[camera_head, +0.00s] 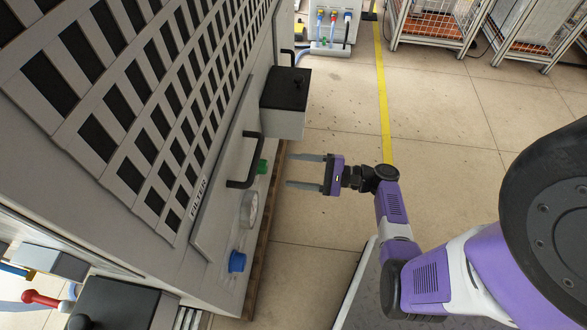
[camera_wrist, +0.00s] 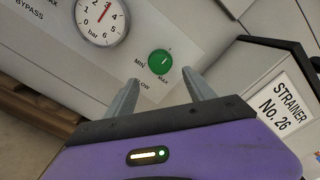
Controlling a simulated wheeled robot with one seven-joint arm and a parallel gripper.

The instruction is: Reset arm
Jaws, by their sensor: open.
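My gripper (camera_head: 306,171) is open and empty, with its two fingers pointing left toward the lower panel of the grey cabinet (camera_head: 222,255). The green knob also shows in the head view (camera_head: 262,166). My purple and grey arm reaches in from the right, bent at the elbow.
A round gauge (camera_head: 248,208), a blue knob (camera_head: 237,261) and a black handle (camera_head: 247,160) are on the cabinet. A black-topped box (camera_head: 286,102), labelled STRAINER in the wrist view (camera_wrist: 275,85), juts out. Wire cages (camera_head: 435,22) stand at the back. Floor behind my gripper is clear.

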